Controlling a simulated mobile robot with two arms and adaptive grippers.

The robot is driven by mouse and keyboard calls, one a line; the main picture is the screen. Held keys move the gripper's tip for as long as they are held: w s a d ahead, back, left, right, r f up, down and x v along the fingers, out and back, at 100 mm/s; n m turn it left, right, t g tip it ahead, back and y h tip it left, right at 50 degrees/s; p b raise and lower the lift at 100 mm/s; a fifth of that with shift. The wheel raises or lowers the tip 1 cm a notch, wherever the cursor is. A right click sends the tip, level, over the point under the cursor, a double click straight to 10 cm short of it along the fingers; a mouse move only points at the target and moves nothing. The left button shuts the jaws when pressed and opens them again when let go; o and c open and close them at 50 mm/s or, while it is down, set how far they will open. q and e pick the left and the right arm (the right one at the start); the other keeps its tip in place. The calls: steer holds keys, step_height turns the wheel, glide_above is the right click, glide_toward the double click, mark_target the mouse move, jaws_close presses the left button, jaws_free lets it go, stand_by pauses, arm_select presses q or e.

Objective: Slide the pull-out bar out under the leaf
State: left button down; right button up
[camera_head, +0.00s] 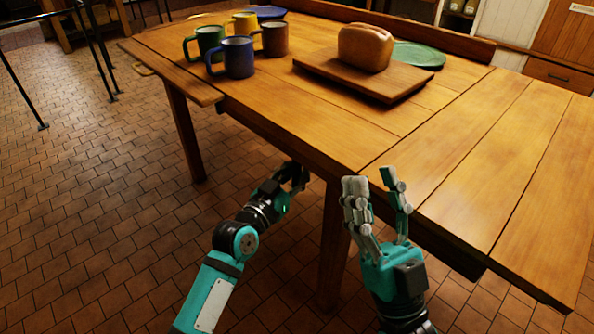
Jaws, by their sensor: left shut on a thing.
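The wooden table (300,110) fills the upper right. Its right part, past a cross seam, looks like the leaf (490,160) and lies level with the rest. My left gripper (296,174) is low at the table's front edge, left of a near leg. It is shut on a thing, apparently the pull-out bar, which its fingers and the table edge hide. How far the bar sticks out cannot be seen. My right gripper (372,182) is open and empty in front of the table edge, fingers pointing up.
Green (209,42), blue (238,57), brown (275,38) and yellow (245,22) mugs stand at the table's left. A bread loaf (365,48) sits on a board (350,81) beside a green plate (418,54). The tiled floor (90,190) at left is mostly clear.

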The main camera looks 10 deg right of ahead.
arm_select(q)
steer(key=shift+s+f, duration=0.1)
steer(key=shift+f, duration=0.35)
steer(key=c, duration=1.7)
jaws_free()
steer(key=o, duration=0.5)
steer(key=shift+s+a+r, duration=0.1)
steer(key=shift+s+r, duration=0.05)
steer(key=shift+r, duration=0.1)
steer(key=shift+o, duration=0.3)
steer(key=shift+r, duration=0.1)
steer(key=v, duration=1.1)
steer(key=shift+s+a, duration=0.2)
steer(key=shift+s, duration=0.15)
